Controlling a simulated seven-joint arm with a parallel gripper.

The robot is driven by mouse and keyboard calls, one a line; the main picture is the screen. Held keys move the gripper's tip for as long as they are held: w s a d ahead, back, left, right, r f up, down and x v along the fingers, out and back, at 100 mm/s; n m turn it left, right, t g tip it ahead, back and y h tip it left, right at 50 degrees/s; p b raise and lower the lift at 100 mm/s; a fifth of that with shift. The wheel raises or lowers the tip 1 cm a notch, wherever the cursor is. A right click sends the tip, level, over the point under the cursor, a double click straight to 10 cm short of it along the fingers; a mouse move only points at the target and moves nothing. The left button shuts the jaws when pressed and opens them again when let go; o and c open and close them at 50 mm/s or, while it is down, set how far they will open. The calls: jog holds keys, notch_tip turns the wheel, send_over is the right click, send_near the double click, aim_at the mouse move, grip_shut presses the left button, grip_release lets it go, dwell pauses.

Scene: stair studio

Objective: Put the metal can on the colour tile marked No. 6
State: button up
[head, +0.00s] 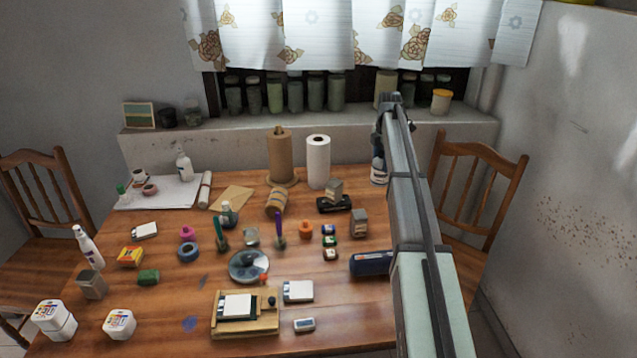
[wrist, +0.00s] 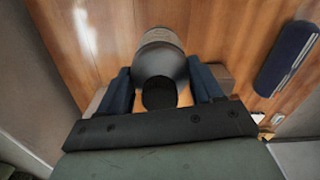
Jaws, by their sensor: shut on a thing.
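My gripper (wrist: 160,72) shows in the wrist view with its two blue fingers shut on a rounded grey thing, which I take to be the metal can (wrist: 161,50). The can has a paler far end and a dark round patch near the palm. In the head view my arm hides the gripper and the can. I cannot make out a colour tile marked No. 6 in either view, and no number is readable.
A dark blue cylinder (head: 371,263) lies by my arm, also in the wrist view (wrist: 287,58). Near it stand a grey tin (head: 359,223) and small coloured jars (head: 329,242). A wooden stand (head: 246,328) is at the front. Chairs (head: 480,180) flank the crowded table.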

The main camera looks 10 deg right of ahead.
jog(key=r, duration=0.6)
jog(key=a+r, duration=0.1)
jog(key=r, duration=0.2)
jog(key=shift+w+r, duration=0.15)
jog(key=shift+r, duration=0.05)
jog(key=a+n, duration=0.2)
jog(key=a, duration=3.8)
jog(key=s+a, duration=0.7)
jog(key=a, duration=0.7)
jog(key=s+a+n, duration=0.1)
jog(key=s+a, duration=0.6)
jog(key=a, duration=0.7)
jog(key=s+a, duration=0.6)
jog(key=a, duration=0.7)
notch_tip(320, 180, down, 15)
jog(key=shift+s+f, duration=0.1)
jog(key=shift+f, duration=0.1)
